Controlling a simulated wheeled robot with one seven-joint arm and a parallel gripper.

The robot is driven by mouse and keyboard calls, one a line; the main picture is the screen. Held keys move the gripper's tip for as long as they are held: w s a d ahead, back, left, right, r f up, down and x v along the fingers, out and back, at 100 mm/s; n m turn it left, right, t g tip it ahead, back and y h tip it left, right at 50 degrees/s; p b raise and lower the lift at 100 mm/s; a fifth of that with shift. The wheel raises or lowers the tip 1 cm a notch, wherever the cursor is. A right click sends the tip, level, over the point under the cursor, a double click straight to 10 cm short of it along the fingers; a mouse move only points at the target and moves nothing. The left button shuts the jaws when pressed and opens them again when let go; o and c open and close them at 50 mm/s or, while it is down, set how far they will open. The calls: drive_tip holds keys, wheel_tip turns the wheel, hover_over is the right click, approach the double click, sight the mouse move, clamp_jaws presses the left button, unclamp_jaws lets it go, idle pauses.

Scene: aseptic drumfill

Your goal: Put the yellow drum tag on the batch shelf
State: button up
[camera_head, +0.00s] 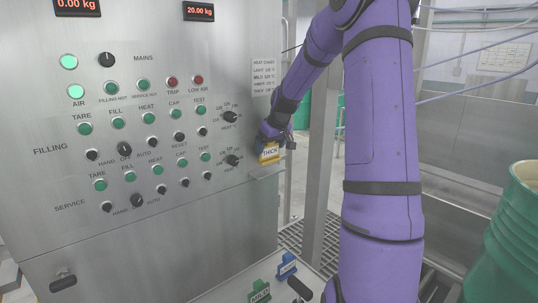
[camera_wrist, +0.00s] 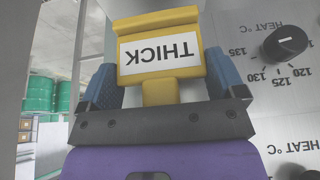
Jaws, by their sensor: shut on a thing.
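The yellow drum tag (camera_wrist: 160,25) has a white label reading THICK. It is between the blue fingers of my gripper (camera_wrist: 162,90), which is shut on its narrow yellow stem. In the wrist view the label appears upside down. In the head view the tag (camera_head: 269,153) is in front of the right edge of the steel control panel, with my gripper (camera_head: 274,138) just above it. The batch shelf (camera_head: 266,173) looks to be the small metal ledge low on the panel's right edge, just below the tag. I cannot tell whether the tag touches it.
The panel (camera_head: 150,225) carries several knobs and buttons; a heat knob (camera_wrist: 285,43) is close to my gripper. A green MILD tag (camera_head: 260,292) and a blue tag (camera_head: 286,266) stand on a lower surface. A green drum (camera_head: 505,240) stands at right. A steel post (camera_head: 320,150) stands beside my arm.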

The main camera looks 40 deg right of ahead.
sight(271, 148)
drive_tip(key=shift+w+d, duration=0.1)
drive_tip(key=shift+w, duration=0.2)
drive_tip(key=shift+w+f, duration=0.15)
drive_tip(key=shift+f, duration=1.65)
drive_tip(key=shift+f, duration=0.1)
drive_tip(key=o, duration=0.7)
drive_tip(key=shift+c, duration=0.2)
